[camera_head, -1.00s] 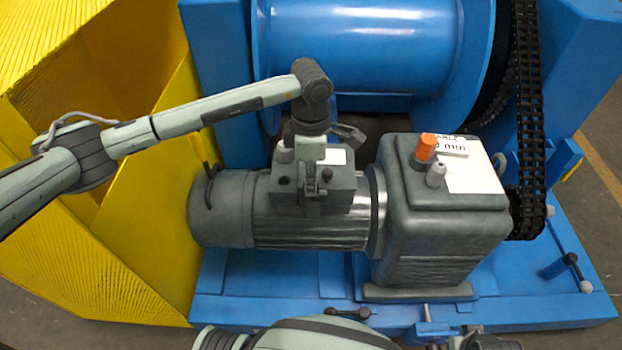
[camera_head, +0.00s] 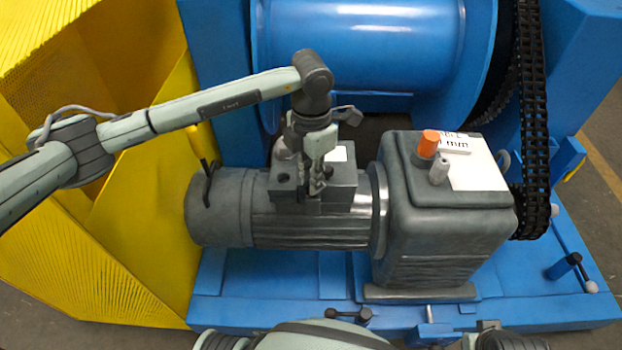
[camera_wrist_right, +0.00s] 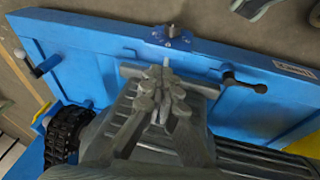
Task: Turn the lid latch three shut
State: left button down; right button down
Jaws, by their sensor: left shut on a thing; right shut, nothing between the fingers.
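The dark grey terminal box (camera_head: 338,178) sits on top of the motor (camera_head: 300,225), with a pale label on its lid. My left gripper (camera_head: 316,188) points down at the front of this lid. It is shut on a small latch there, which its fingers mostly hide; which latch it is, I cannot read. A dark round fitting (camera_head: 283,178) shows on the lid just left of the fingers. My right gripper (camera_wrist_right: 162,100) is shut and empty in the right wrist view, above the grey gearbox housing (camera_wrist_right: 130,150).
The gearbox (camera_head: 445,225) stands right of the motor, with an orange cap (camera_head: 429,143) and a grey plug (camera_head: 439,169) on top. A black chain (camera_head: 531,100) runs at the right. A yellow guard (camera_head: 145,250) stands left.

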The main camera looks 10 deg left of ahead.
pick_arm(q)
jog(key=n, duration=0.4)
jog(key=shift+d+n+b, duration=0.1)
jog(key=shift+n+b, duration=0.2)
jog(key=shift+b, duration=0.05)
jog(key=n, duration=0.4)
jog(key=shift+d+n, duration=0.1)
jog(key=shift+n, duration=1)
pick_arm(e)
jog(key=shift+v, duration=1.2)
jog(key=shift+w+d, duration=0.1)
jog(key=shift+d, duration=0.05)
pick_arm(q)
jog(key=c, duration=1.5)
grip_release()
jog(key=shift+c, duration=0.2)
pick_arm(e)
jog(key=shift+w+r, duration=0.15)
jog(key=shift+w, duration=0.15)
pick_arm(q)
jog(key=shift+r, duration=0.25)
notch_tip(320, 180, up, 12)
jog(key=shift+f, duration=0.2)
pick_arm(e)
jog(key=shift+s, duration=0.15)
